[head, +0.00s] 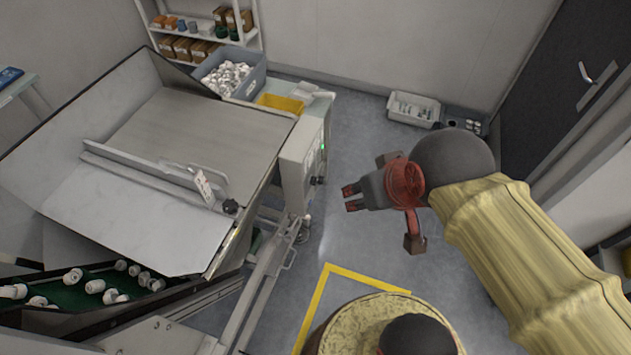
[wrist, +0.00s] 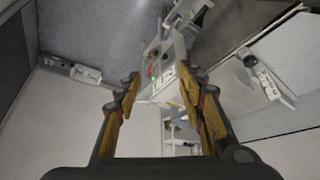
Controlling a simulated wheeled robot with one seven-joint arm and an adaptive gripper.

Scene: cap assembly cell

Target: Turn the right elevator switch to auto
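A grey control box (head: 300,165) stands at the right end of the hopper machine. Its panel faces right, edge-on in the head view, with a small green light (head: 322,148) and a dark knob (head: 318,180) sticking out. I cannot tell which control is the right elevator switch, or its setting. My gripper (head: 346,198) hangs in the air to the right of the box, apart from it and pointing at it. In the wrist view the control box (wrist: 158,92) appears tilted between the spread fingers of my gripper (wrist: 160,80). Nothing is between the fingers.
The metal hopper (head: 190,125) fills the left, above a green conveyor (head: 75,296) with white caps. A grey bin of white parts (head: 258,68) and a yellow tray (head: 280,104) stand behind the box. Grey trays (head: 414,110) lie by the back wall. Floor between is clear.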

